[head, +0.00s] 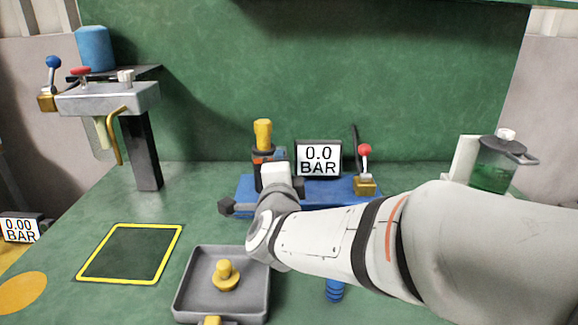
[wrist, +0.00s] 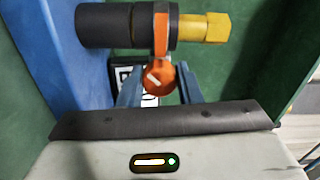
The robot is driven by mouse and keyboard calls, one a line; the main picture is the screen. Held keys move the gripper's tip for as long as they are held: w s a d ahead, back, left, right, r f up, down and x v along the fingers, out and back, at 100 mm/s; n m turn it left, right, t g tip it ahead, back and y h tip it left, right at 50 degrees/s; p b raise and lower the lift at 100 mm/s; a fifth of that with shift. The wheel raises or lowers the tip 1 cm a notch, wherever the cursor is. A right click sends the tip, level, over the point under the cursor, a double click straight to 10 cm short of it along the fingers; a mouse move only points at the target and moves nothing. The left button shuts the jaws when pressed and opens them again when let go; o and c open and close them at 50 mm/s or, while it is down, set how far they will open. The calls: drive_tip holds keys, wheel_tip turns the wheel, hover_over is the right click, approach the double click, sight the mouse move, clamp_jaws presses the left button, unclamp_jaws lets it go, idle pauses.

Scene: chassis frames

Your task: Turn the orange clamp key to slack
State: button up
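The orange clamp key (wrist: 158,79) is a round orange knob with a white mark, hanging below an orange band around a black cylinder with a yellow end. In the head view, the orange clamp (head: 263,153) shows as a small patch on the upright cylinder, partly hidden by my wrist. My gripper (wrist: 157,84) has its two blue-grey fingers apart, one on each side of the key. Gaps show beside the key, so I see no grip on it. In the head view, my fingers are hidden behind my wrist.
The cylinder stands on a blue base (head: 330,190) with a gauge (head: 318,158) reading 0.0 BAR and a red-knobbed lever (head: 364,165). A grey tray (head: 188,285) holds a yellow knob. A yellow-edged square (head: 132,253) lies clear at left.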

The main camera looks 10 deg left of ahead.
drive_tip(key=o, duration=0.4)
drive_tip(key=shift+s, duration=0.1)
drive_tip(key=v, duration=0.7)
drive_tip(key=shift+s+d+p, duration=0.1)
drive_tip(key=shift+s+p, duration=0.2)
drive_tip(key=shift+p, duration=0.05)
